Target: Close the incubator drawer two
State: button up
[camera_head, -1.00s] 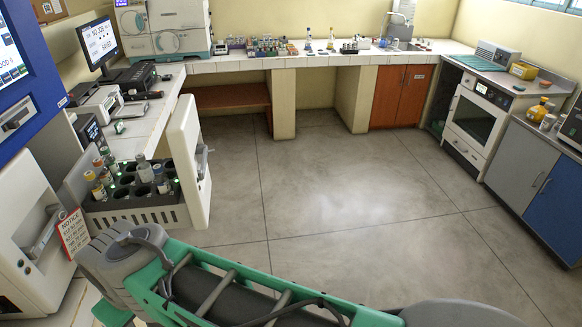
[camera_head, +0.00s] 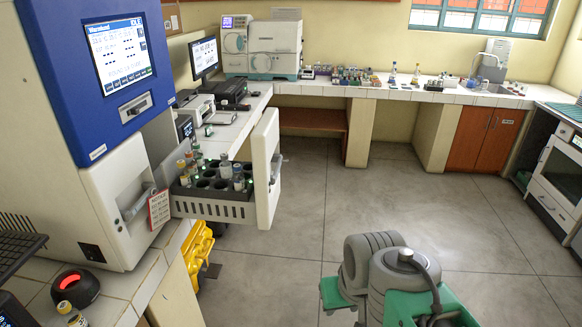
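The incubator (camera_head: 105,80) stands at the left, blue above with a lit screen and white below. One drawer is pulled out to the right. Its white front panel (camera_head: 266,165) stands well clear of the incubator body. Behind the panel, the drawer's grey slotted tray (camera_head: 210,209) holds dark round wells with several capped vials and a bottle. Another white front with a handle (camera_head: 138,203) sits flush on the incubator. I cannot read which drawer is number two. My gripper is not in view; only grey and green links of my arm show at the lower right, apart from the drawer.
A red notice tag (camera_head: 158,209) hangs beside the tray. A yellow item (camera_head: 198,255) is under the counter below the drawer. A black device with a red light (camera_head: 75,288) sits on the near left counter. The floor (camera_head: 330,215) right of the drawer is open.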

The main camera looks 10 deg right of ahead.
aim_at(209, 198)
jog(key=z, duration=0.1)
jog(key=i, duration=1.3)
jog(key=u, duration=0.1)
jog(key=k, duration=1.25)
jog(key=u, duration=0.6)
jog(key=i, duration=1.05)
jog(key=u, duration=0.65)
